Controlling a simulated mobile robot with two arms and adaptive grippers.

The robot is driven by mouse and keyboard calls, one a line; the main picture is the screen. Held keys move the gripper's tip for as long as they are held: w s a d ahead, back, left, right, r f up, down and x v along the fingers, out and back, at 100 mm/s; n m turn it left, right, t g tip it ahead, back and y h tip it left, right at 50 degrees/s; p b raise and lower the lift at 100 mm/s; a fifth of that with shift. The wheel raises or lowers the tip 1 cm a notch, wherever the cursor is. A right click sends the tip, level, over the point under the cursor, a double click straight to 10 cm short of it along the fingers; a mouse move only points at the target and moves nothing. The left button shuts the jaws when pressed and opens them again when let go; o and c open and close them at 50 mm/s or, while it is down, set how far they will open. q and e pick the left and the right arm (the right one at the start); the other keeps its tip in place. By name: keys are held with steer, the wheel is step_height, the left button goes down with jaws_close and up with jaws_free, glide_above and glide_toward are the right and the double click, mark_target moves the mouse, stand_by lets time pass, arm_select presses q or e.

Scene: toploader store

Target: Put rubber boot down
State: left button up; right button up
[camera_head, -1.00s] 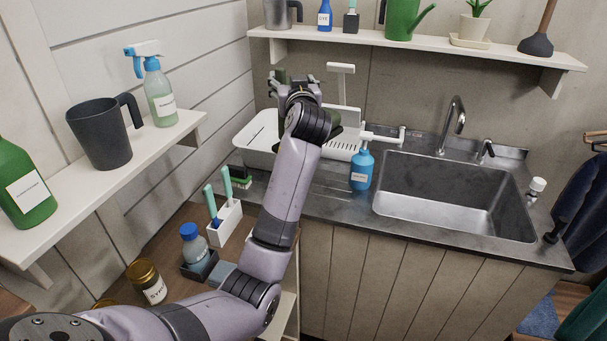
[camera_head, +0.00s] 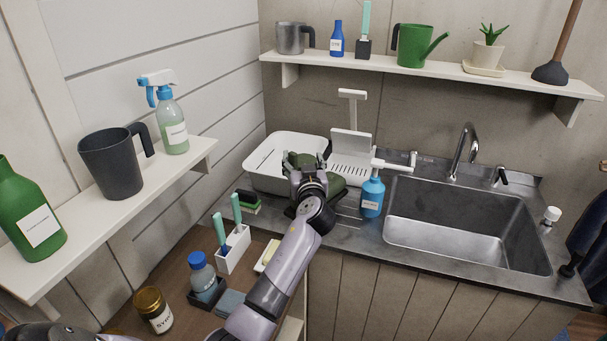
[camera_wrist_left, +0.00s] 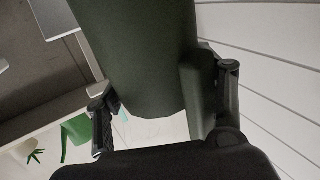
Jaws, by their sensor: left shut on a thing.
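My left gripper (camera_head: 304,168) is shut on a dark green rubber boot in the head view, over the counter just in front of the white dish rack. A green part of the boot (camera_head: 333,185) shows to the right of the gripper; the gripper and wrist hide much of the rest. In the left wrist view, the boot (camera_wrist_left: 145,55) fills the space between the two fingers (camera_wrist_left: 165,100). I cannot tell whether the boot touches the counter. My right gripper is not in view.
A blue soap bottle (camera_head: 371,197) stands close on the right, beside the metal sink (camera_head: 465,225). Bare counter (camera_head: 345,222) shows in front.

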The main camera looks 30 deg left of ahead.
arm_select(q)
step_height(320, 180, down, 4)
steer(key=shift+f, duration=0.25)
steer(key=o, duration=2)
steer(key=shift+c, duration=0.2)
